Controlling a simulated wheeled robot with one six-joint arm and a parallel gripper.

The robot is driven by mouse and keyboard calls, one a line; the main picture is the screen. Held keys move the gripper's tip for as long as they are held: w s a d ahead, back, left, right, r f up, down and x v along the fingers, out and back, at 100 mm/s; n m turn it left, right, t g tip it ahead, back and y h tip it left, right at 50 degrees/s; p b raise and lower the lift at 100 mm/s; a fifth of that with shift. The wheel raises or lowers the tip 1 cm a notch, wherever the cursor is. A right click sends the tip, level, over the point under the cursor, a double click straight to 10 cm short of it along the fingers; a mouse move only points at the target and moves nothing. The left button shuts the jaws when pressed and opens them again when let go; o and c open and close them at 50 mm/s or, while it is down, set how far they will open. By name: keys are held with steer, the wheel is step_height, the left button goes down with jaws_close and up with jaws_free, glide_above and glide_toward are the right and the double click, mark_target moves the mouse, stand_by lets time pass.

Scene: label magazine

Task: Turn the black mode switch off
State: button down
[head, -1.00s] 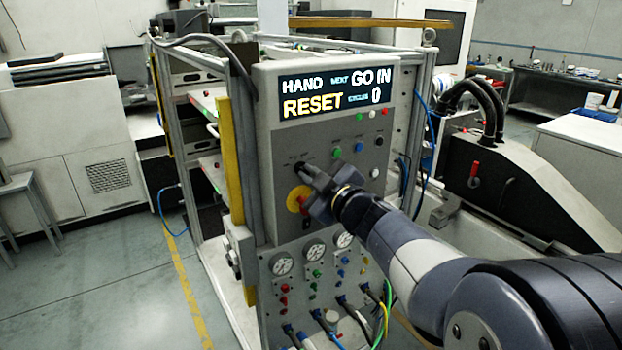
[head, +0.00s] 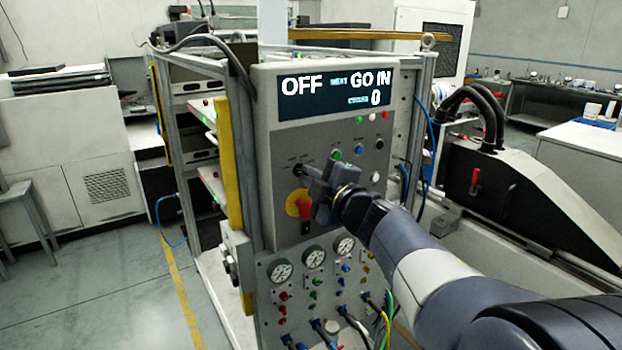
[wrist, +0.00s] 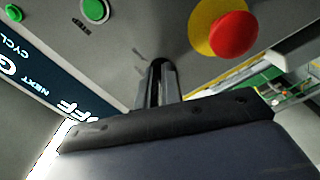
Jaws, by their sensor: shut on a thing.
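The black mode switch (wrist: 157,66) sits on the grey panel between my fingers. In the wrist view its dark top shows at the fingertips, and the rest is hidden by them. My gripper (head: 301,170) is shut on the switch at the panel's left side; it also shows in the wrist view (wrist: 157,88). The dark display (head: 320,107) above reads OFF, NEXT GO IN and a 0. The switch's pointing direction cannot be read clearly.
A red mushroom button (head: 305,208) on a yellow disc sits just below the switch, close to my gripper. A green button (head: 336,154) and a blue button (head: 359,150) are to the right. Gauges (head: 313,257) and hoses are lower down.

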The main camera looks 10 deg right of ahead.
steer(key=c, duration=1.6)
jaws_free()
steer(key=shift+o, duration=0.2)
steer(key=v, duration=1)
steer(key=shift+s, duration=0.4)
steer(key=shift+d, duration=0.1)
steer(key=x, duration=1.1)
steer(key=shift+s, duration=0.1)
